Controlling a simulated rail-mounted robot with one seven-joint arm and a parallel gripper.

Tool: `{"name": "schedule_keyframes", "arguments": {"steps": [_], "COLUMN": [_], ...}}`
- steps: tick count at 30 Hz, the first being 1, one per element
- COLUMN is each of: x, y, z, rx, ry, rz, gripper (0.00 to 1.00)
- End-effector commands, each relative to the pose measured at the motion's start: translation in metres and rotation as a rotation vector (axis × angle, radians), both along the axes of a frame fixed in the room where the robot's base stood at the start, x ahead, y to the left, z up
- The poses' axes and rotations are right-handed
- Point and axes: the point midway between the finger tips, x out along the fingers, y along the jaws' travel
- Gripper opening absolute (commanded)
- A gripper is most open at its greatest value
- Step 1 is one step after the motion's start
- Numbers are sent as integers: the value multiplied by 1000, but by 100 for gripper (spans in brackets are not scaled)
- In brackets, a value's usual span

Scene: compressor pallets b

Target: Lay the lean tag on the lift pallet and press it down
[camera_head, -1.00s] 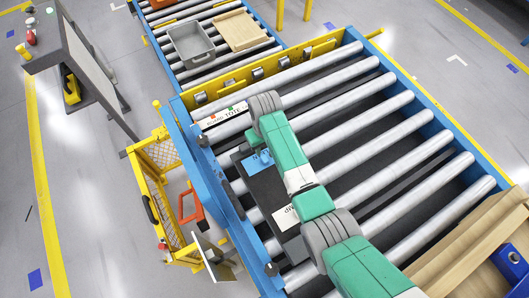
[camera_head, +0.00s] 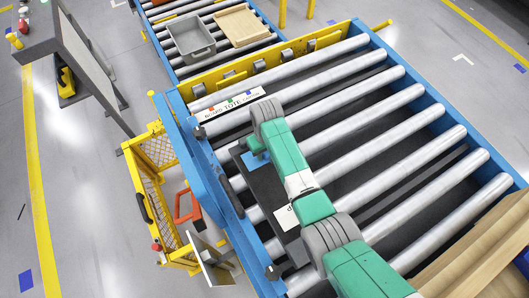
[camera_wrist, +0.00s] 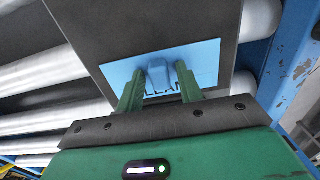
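The lean tag (camera_wrist: 205,62) is a flat blue card with a raised blue grip and dark letters, partly hidden. My gripper (camera_wrist: 160,76) has its two green fingers close on either side of that grip and appears shut on it. The card lies over a dark board (camera_wrist: 185,22), square to it or nearly so; I cannot tell whether it touches. In the head view the dark pallet (camera_head: 268,190) lies on the rollers with a white label (camera_head: 284,217), part-covered by my arm. A bit of the blue tag (camera_head: 258,161) shows near its far end.
A white strip (camera_head: 229,104) with printed words and coloured marks lies near the conveyor's far left corner. A grey tote (camera_head: 191,42) and a wooden tray (camera_head: 237,27) stand on the far conveyor. A yellow mesh cart (camera_head: 160,153) stands to the left. Bare rollers lie right of my arm.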

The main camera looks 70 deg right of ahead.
Motion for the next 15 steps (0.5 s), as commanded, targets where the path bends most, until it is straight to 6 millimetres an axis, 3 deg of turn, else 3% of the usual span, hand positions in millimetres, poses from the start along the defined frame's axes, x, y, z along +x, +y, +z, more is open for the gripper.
{"name": "schedule_keyframes", "arguments": {"steps": [1,6,15], "x": [0,0,0], "y": [0,0,0], "z": [0,0,15], "rx": [0,0,0], "ry": [0,0,0], "rz": [0,0,0], "gripper": [32,3,2]}}
